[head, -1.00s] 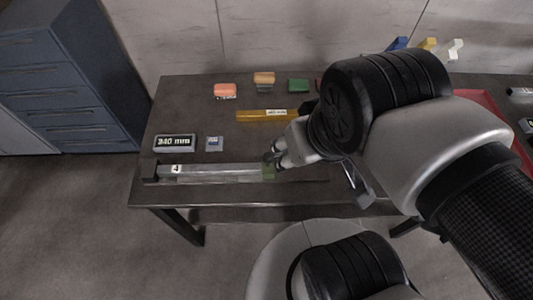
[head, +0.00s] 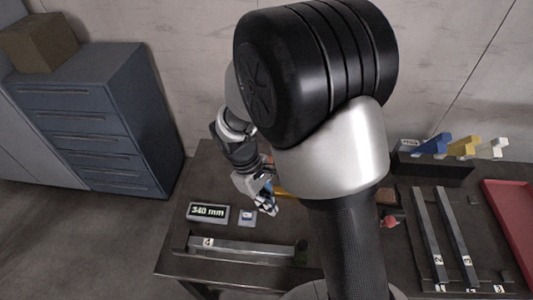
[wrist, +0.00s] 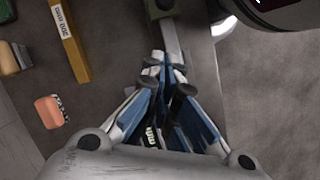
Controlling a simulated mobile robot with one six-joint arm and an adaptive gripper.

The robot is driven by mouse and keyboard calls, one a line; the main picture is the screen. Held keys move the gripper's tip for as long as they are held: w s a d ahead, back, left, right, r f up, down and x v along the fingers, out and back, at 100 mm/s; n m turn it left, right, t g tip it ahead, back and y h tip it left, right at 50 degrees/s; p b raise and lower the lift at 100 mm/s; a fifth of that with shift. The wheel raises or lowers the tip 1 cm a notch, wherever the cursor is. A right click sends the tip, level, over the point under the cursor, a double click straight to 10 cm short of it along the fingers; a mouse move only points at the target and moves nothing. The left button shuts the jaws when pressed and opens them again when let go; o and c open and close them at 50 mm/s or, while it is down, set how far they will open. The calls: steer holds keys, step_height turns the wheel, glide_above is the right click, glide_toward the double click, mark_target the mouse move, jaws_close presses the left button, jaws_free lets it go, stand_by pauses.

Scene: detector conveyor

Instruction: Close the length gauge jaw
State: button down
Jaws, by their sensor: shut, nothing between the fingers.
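The length gauge (head: 184,243) lies along the table's front edge, with a grey bar (head: 245,248) labelled 4 in it. The dark green jaw (head: 301,250) stands at the bar's right end and looks close against it; contact is hard to tell. In the wrist view the jaw (wrist: 160,8) is at the top edge, with the grey bar (wrist: 173,42) running down from it toward my fingers. The display (head: 208,212) reads 340 mm. My gripper (head: 268,208) is shut and empty, above the table behind the gauge; its fingertips (wrist: 167,66) overlap the bar in the wrist view.
A small grey-blue tile (head: 248,217) lies beside the display. A yellow bar (wrist: 70,40) and a salmon block (wrist: 49,111) lie behind the gauge. At right are a rack with bars (head: 455,235), a red tray (head: 510,225) and a holder with coloured pieces (head: 432,166).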

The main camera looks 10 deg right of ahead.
steer(key=shift+n+g+h, duration=0.3)
steer(key=shift+n, duration=0.3)
steer(key=x, duration=0.4)
steer(key=w+a+b+x, duration=0.1)
steer(key=x, duration=0.4)
steer(key=f+b+x, duration=0.1)
steer(key=x, duration=0.3)
steer(key=shift+w+a+f, duration=0.1)
steer(key=shift+a, duration=0.25)
steer(key=shift+s+d+r+b, duration=0.15)
steer(key=shift+s+d+b, duration=0.05)
steer(key=shift+s+d, duration=0.5)
steer(key=shift+s+d+r+b, duration=0.2)
steer(key=shift+s+d, duration=0.25)
steer(key=shift+d, duration=0.3)
